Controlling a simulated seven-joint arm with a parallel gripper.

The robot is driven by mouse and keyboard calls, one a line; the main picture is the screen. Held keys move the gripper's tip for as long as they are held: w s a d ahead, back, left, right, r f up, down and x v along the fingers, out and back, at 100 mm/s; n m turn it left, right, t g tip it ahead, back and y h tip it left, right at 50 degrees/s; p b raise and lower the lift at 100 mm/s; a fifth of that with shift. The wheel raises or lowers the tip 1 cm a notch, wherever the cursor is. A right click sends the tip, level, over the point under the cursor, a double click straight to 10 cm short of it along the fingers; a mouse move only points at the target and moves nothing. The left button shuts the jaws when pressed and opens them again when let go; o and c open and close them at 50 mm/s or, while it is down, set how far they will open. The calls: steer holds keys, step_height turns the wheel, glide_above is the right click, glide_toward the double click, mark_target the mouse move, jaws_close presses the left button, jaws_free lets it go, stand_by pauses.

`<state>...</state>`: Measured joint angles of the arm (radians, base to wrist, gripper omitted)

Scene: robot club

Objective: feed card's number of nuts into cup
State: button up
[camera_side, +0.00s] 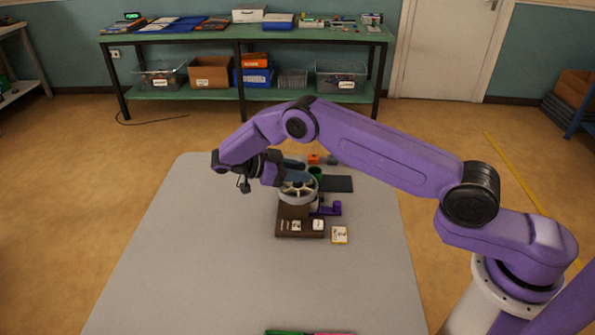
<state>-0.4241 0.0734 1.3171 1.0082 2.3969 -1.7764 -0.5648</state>
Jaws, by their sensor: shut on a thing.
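A feeder with a brown base (291,229) stands on the grey table, topped by a pale round wheel (298,196) with spokes and compartments. A purple crank-like part (334,209) sticks out at its right. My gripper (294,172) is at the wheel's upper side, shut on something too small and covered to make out. A dark green cup (316,172) stands just behind the wheel, partly hidden. White tiles (296,226) and (318,225) sit on the base's front. No nuts can be made out.
A dark flat mat (337,184) lies right of the cup. A small orange block (314,159) and a grey item (332,160) are behind. Green and pink strips (310,333) show at the front edge.

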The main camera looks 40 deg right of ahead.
steer(key=shift+d+r+m+g, duration=0.1)
steer(key=shift+m+g, duration=0.4)
steer(key=shift+g, duration=0.1)
steer(key=o, duration=1)
steer(key=shift+r, duration=0.3)
step_height(320, 180, up, 2)
steer(key=shift+r, duration=0.2)
steer(key=shift+s+d+r, duration=0.25)
steer(key=shift+s+r, duration=1.4)
steer(key=shift+s, duration=0.7)
steer(key=shift+s+d+r, duration=0.3)
steer(key=shift+s+r, duration=1.35)
steer(key=shift+s, duration=0.65)
steer(key=shift+s+d+r, duration=0.25)
steer(key=shift+s+r, duration=1.4)
steer(key=shift+s, duration=0.7)
